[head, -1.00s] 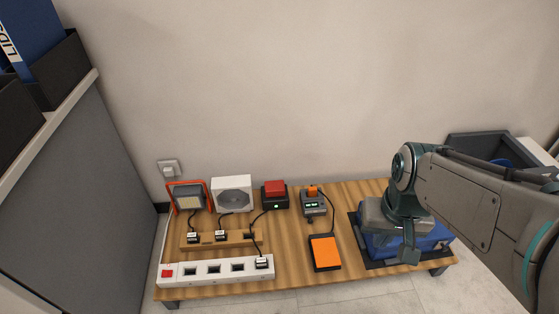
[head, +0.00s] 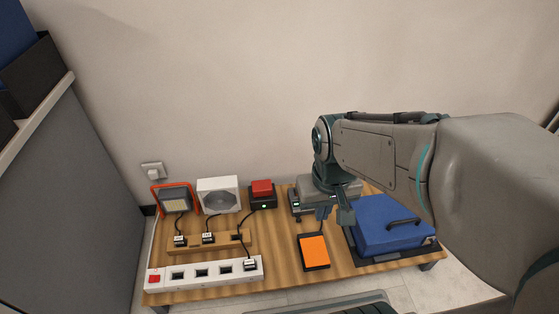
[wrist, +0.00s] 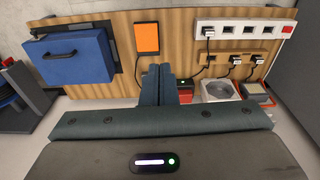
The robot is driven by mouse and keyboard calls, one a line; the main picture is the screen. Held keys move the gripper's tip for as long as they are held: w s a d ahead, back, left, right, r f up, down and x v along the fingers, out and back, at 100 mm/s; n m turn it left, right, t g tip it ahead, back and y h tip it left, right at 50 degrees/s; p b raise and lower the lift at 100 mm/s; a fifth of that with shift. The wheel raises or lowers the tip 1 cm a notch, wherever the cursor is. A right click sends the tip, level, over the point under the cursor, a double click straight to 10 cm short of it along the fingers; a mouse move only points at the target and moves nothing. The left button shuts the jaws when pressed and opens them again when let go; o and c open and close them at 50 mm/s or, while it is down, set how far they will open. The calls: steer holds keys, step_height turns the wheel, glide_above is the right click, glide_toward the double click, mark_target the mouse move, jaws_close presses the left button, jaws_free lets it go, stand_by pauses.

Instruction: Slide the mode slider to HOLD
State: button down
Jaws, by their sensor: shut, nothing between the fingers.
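A blue box (head: 385,222) with a black handle stands right of my gripper. The red-button box (head: 262,190), a white fan unit (head: 218,195) and an orange-framed lamp (head: 172,198) stand left. A white power strip (head: 205,272) lies front left. A wall is behind.

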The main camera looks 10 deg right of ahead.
mark_target(297, 221)
steer(key=w+a+f+n+g+h+p, duration=0.3)
steer(key=w+f+n, duration=0.55)
steer(key=w, duration=0.65)
steer(key=w+a+f+n+t+h+p, duration=0.1)
steer(key=f+n, duration=0.3)
steer(key=f, duration=0.4)
steer(key=w+a+f+n+t+h+p, duration=0.2)
steer(key=w+a+f+n+h, duration=0.1)
steer(key=f, duration=0.5)
steer(key=w+a+f+n+t+h+p, duration=0.1)
steer(key=w+a+f+n+t+p, duration=0.1)
steer(key=f+n, duration=0.3)
step_height(297, 221, down, 4)
steer(key=shift+w+a+r+n+h+p, duration=0.25)
steer(key=shift+w+n+h+p, duration=0.15)
steer(key=shift+w, duration=0.45)
steer(key=shift+f, duration=0.1)
steer(key=b+x, duration=0.5)
steer(key=x, duration=0.8)
steer(key=shift+w+d+f, duration=0.1)
steer(key=shift+d+f, duration=0.15)
steer(key=shift+d, duration=0.05)
